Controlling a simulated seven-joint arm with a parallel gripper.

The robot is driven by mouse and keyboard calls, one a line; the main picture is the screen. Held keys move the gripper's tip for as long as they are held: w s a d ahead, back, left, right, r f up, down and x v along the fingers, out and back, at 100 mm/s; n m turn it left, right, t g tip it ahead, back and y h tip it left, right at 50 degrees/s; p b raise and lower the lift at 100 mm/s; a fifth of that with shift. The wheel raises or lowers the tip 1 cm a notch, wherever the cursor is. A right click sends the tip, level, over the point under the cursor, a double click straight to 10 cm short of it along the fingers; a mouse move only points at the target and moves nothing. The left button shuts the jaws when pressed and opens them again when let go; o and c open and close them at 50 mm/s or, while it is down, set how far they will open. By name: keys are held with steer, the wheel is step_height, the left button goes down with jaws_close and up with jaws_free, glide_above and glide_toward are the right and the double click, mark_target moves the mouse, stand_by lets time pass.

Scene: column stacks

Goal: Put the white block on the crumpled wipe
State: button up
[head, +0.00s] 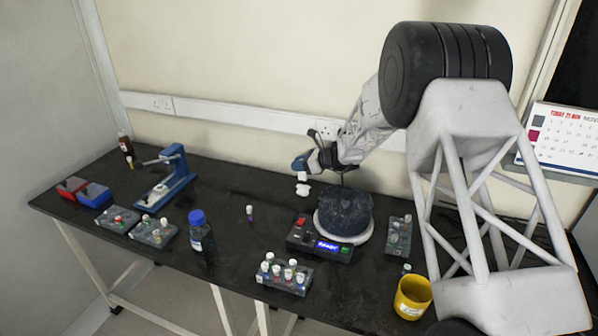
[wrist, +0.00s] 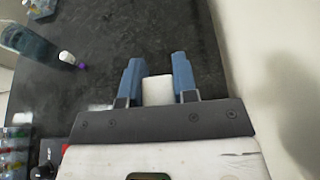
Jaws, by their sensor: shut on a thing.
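The white block (head: 302,176) is between the blue fingers of my gripper (head: 301,166), which is shut on it. In the wrist view the block (wrist: 158,90) shows between the two fingers of my gripper (wrist: 158,78). The crumpled wipe (head: 303,190) is a small white lump on the black table, directly below the block in the head view. I cannot tell whether the block touches it. The wipe is hidden in the wrist view.
A dark round vessel (head: 344,212) on a stirrer-like device (head: 312,243) stands close on the right. A small vial (head: 249,212) and a blue-capped bottle (head: 200,236) stand to the left.

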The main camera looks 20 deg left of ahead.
steer(key=shift+f, duration=1.5)
steer(key=shift+f, duration=0.15)
steer(key=o, duration=0.9)
steer(key=shift+r, duration=0.2)
steer(key=v, duration=1.2)
steer(key=shift+r, duration=0.1)
